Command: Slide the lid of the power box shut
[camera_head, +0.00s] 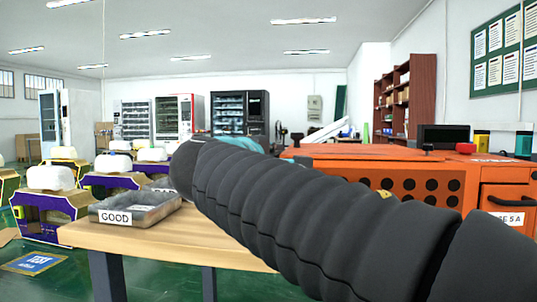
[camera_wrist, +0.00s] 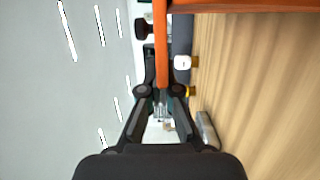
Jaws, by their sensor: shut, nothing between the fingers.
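The power box appears to be the orange cabinet (camera_head: 400,170) at the right in the head view. Its front has round dark holes, and a label at the right partly reads "E 5 A". A small black knob (camera_head: 427,147) stands on its flat orange top. In the sideways wrist view, a thin orange panel (camera_wrist: 160,40) reaches down towards my fingers, with a black knob (camera_wrist: 145,28) beside it. My gripper (camera_wrist: 162,93) is shut and empty near the panel's lower end. Whether it touches is unclear. In the head view, my arm covers part of the cabinet and hides my fingers.
A wooden table (camera_head: 125,238) carries a grey metal tray (camera_head: 150,209) marked "GOOD". Several purple and yellow units with white tops (camera_head: 47,178) stand at the left. A black monitor (camera_head: 444,137) and a red object (camera_head: 465,147) sit behind the orange top at the right.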

